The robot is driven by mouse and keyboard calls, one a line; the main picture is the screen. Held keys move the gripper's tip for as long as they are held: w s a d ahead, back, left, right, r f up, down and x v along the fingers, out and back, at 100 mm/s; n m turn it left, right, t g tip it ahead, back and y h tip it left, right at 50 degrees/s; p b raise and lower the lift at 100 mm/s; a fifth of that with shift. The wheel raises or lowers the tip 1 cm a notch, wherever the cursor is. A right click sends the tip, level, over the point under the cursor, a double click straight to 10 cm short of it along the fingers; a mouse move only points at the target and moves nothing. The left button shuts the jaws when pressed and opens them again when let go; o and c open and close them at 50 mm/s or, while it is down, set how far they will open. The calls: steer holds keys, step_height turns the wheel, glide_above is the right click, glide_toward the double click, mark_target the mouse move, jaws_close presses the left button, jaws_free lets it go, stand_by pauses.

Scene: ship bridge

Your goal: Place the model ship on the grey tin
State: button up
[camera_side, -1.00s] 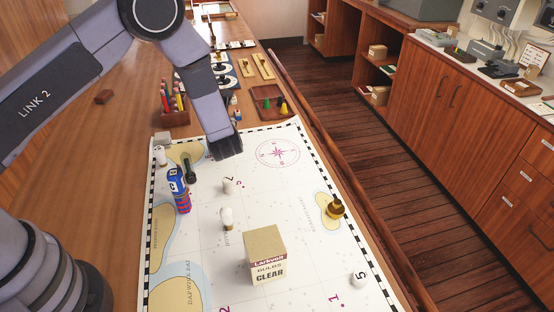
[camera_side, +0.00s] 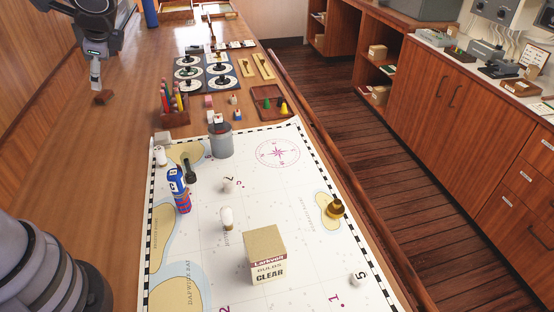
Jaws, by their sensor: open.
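The grey tin (camera_side: 221,141) stands upright on the chart's far part, with nothing seen on top of it. I cannot make out the model ship for certain; a small thing with a thin upright (camera_side: 212,42) far along the table may be it, but it is too small to tell.
A bulb box (camera_side: 266,256), a blue bottle-like thing (camera_side: 178,188) and a brass piece (camera_side: 335,208) stand on the chart (camera_side: 285,215). A pen holder (camera_side: 174,118) and a brown tray (camera_side: 268,104) lie beyond. The wood left of the chart is mostly clear.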

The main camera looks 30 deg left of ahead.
steer(key=s+d+r+n+t+h, duration=0.1)
steer(key=s+d+r+n+h, duration=0.1)
steer(key=s, duration=0.5)
steer(key=s+d+r+n+t+h, duration=0.2)
steer(key=s+d+r+n+h, duration=0.1)
steer(key=s+n, duration=0.5)
steer(key=r+h, duration=0.1)
steer(key=h, duration=0.1)
steer(key=shift+d+t+h, duration=0.2)
steer(key=shift+t+h, duration=0.1)
steer(key=shift+h, duration=0.1)
